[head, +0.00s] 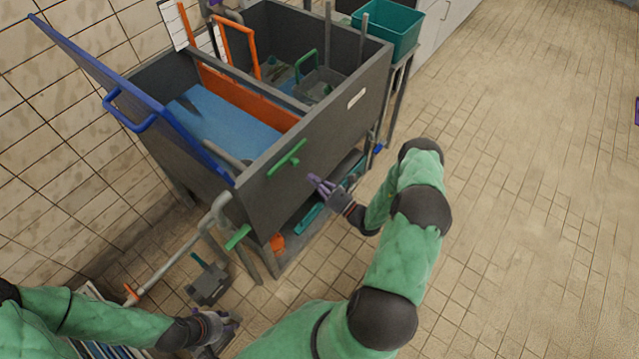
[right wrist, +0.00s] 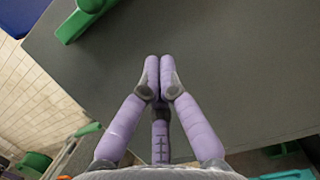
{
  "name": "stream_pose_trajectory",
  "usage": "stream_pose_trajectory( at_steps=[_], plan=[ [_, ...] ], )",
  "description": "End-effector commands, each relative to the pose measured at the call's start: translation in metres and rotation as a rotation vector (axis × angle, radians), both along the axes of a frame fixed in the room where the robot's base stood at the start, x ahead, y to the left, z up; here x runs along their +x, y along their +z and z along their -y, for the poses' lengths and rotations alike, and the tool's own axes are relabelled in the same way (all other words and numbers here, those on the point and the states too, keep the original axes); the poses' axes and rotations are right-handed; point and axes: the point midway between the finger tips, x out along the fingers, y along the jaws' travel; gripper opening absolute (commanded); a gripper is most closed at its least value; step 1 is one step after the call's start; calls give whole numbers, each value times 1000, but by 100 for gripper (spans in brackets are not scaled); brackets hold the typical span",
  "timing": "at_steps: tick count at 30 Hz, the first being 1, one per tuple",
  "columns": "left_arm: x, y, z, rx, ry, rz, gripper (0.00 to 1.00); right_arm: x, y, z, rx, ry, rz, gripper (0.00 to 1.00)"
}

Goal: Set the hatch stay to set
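A grey tank (head: 330,130) stands against the tiled wall, with a blue-framed hatch (head: 130,90) tilted up at its left. A green lever (head: 287,157) is on the tank's front face; a green part also shows at the top left of the right wrist view (right wrist: 84,20). A second green handle (head: 238,236) sits lower, at the tank's near left corner. I cannot tell which is the hatch stay. My right gripper (head: 316,182) is in front of the face, right of and below the upper lever. Its purple fingertips (right wrist: 159,64) are together and empty. My left gripper (head: 226,325) is low at bottom left, its fingers unclear.
A grey pipe (head: 175,262) runs along the tank's left side. A grey pedal-like block (head: 207,282) stands on the floor nearby. A teal bin (head: 388,28) stands behind the tank. Orange and grey bars rise from the tank. The floor at right is clear.

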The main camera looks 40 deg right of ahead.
Motion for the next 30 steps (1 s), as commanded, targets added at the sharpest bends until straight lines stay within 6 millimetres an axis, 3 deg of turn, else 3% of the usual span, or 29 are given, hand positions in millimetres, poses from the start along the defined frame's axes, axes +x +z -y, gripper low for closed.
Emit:
stream_pose_trajectory(
  at_steps=[9,18,30],
  plan=[
    [0,-12,0,0,0,0,40,55,15,-16,-1,4,2,0],
    [0,-13,0,0,0,0,40,52,49,-14,0,0,0,0],
    [0,-13,0,0,0,0,40,52,54,-14,1,0,0,0]
  ],
)
